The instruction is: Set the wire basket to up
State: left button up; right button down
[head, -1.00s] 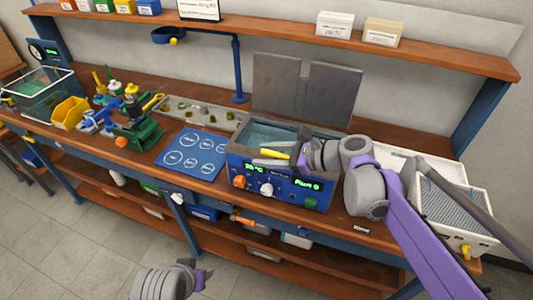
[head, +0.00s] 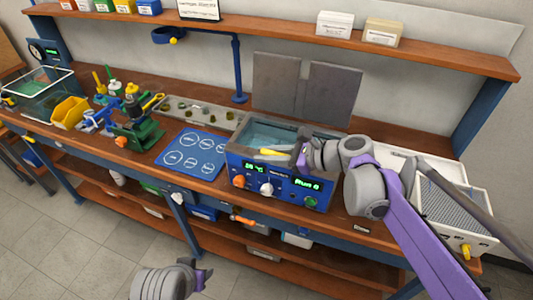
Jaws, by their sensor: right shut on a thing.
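The blue bath unit (head: 262,171) stands on the bench with its top open, showing water inside. A yellow handle (head: 273,152) lies across its opening; I take it to be the wire basket's grip, but the basket's wire body cannot be made out. My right gripper (head: 300,157) is at the bath's right part, at the right end of the yellow handle, and is shut on it; the contact is small and partly hidden by the gripper. My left gripper (head: 203,273) is low at the front, away from the bench, and its jaws are unclear.
A blue mat with white circles (head: 193,153) lies left of the bath. Grey panels (head: 275,84) stand behind it. A perforated white tray (head: 452,215) is at the right, beside my arm. A glass tank (head: 38,92) stands far left. A shelf (head: 290,40) runs above.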

dwell(0.9)
notch_tip(320, 180, up, 7)
jog(key=p, duration=0.3)
pick_arm(q)
jog(key=r, duration=0.1)
jog(key=w+r, duration=0.1)
jog(key=r, duration=0.2)
jog(key=shift+w+r, duration=0.1)
jog(key=shift+w, duration=0.2)
pick_arm(e)
jog(key=shift+w, duration=0.1)
pick_arm(q)
jog(key=shift+s, duration=0.1)
pick_arm(e)
jog(key=c, duration=0.8)
grip_release()
pick_arm(q)
jog(key=shift+s+f, duration=0.15)
jog(key=shift+f, duration=0.3)
pick_arm(e)
jog(key=v, duration=1.1)
